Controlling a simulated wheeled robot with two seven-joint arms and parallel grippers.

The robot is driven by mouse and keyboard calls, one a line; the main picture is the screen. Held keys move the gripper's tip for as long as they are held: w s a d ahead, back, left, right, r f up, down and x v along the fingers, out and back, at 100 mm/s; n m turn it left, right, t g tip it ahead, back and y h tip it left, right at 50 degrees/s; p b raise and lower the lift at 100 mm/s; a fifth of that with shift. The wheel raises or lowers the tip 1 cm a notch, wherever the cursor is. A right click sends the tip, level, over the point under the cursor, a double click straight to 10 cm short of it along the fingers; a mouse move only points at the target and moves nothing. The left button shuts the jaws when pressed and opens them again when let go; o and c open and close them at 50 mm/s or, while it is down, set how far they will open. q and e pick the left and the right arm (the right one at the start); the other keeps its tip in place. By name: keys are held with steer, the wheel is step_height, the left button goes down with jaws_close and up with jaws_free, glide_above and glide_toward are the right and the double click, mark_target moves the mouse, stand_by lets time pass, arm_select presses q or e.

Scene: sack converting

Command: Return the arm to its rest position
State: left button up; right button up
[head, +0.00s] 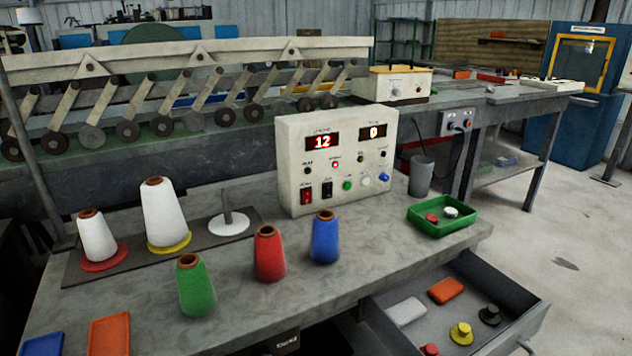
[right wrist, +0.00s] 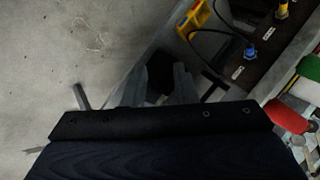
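Neither of my arms shows in the head view, and my left gripper is in no frame. In the right wrist view a broad dark blue and black body with small screws (right wrist: 165,150) fills the bottom; it looks like part of my own right arm or gripper. The workbench (head: 350,265) in the head view carries a control box (head: 300,170) with displays reading 12 and 0. Its drawer (head: 535,315) is open.
White cones (head: 165,215) (head: 97,238) stand on pegs beside an empty peg (head: 228,222). Green (head: 195,288), red (head: 269,255) and blue (head: 325,240) cones stand in front. A green tray (head: 440,225) holds small pieces near the right edge. Floor (head: 560,250) is clear at right.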

step_height(320, 180, up, 25)
steer(key=n+t+h+p, duration=0.1)
steer(key=h+p, duration=0.1)
steer(key=p, duration=2.1)
steer(key=shift+a+f+n+t, duration=0.15)
steer(key=shift+a+n+t, duration=0.15)
steer(key=shift+t, duration=0.1)
steer(key=shift+w, duration=0.1)
steer(key=shift+d, duration=0.1)
